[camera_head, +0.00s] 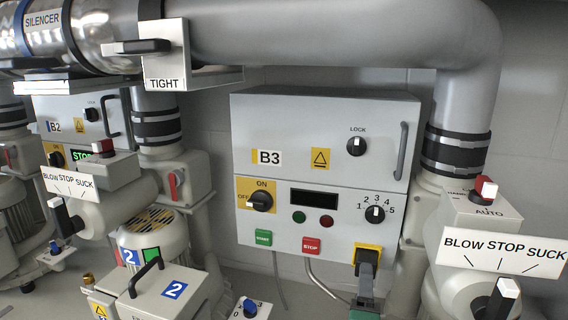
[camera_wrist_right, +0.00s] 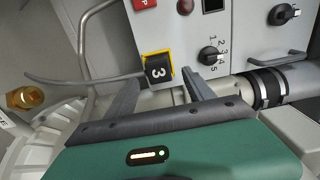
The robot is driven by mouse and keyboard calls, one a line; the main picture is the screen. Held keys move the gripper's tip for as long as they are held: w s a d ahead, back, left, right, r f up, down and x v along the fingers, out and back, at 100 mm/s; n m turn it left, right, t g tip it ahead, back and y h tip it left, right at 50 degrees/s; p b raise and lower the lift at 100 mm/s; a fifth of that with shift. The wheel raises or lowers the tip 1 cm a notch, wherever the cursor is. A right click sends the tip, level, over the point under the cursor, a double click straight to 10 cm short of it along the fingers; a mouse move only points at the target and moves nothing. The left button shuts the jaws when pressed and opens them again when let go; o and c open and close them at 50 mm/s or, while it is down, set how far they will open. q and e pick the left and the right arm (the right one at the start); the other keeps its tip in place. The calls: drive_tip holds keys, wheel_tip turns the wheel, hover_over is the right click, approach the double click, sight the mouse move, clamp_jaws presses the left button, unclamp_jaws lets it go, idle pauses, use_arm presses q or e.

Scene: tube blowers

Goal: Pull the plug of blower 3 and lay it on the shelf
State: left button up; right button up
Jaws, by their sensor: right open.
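The blower 3 panel (camera_head: 325,165), marked B3, hangs on the wall in the middle of the head view. The black plug (camera_wrist_right: 158,70), marked 3, sits in the yellow-framed socket (camera_head: 368,247) at the panel's lower right corner. My right gripper (camera_wrist_right: 160,80) is open, with one dark finger on each side of the plug as seen in the wrist view. I cannot tell whether the fingers touch it. In the head view my right gripper (camera_head: 367,266) covers most of the plug from below. I cannot make out the shelf for sure. My left gripper is out of view.
A grey pipe (camera_head: 330,35) runs above the panel and bends down at its right. A BLOW STOP SUCK plate and lever (camera_head: 500,252) stand close to the right of the socket. Blower 2 (camera_head: 155,240) stands at left. A grey cable (camera_head: 320,275) hangs below the panel.

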drive_tip(key=x, duration=0.2)
drive_tip(key=f+x, duration=0.1)
drive_tip(key=x, duration=0.1)
drive_tip(key=b+x, duration=0.1)
drive_tip(key=x, duration=0.1)
drive_tip(key=shift+w+d+f, duration=0.3)
drive_tip(key=shift+d, duration=0.1)
drive_tip(key=shift+w+d+r, duration=0.15)
drive_tip(key=shift+w+d, duration=0.1)
drive_tip(key=shift+r+b, duration=0.2)
drive_tip(key=shift+b, duration=0.1)
drive_tip(key=shift+a+r, duration=0.2)
drive_tip(key=shift+r, duration=0.1)
drive_tip(key=shift+w+a, duration=0.1)
drive_tip(key=shift+a, duration=0.1)
drive_tip(key=shift+w+a+f, duration=0.15)
drive_tip(key=shift+w, duration=0.4)
drive_tip(key=shift+d, duration=0.4)
drive_tip(key=shift+s+d, duration=0.2)
drive_tip(key=shift+s, duration=0.15)
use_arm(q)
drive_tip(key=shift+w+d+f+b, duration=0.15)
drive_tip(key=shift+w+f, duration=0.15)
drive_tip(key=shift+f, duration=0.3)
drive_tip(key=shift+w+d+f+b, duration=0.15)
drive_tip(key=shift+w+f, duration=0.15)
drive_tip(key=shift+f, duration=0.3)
use_arm(e)
drive_tip(key=shift+w+a, duration=0.2)
drive_tip(key=shift+a, duration=0.25)
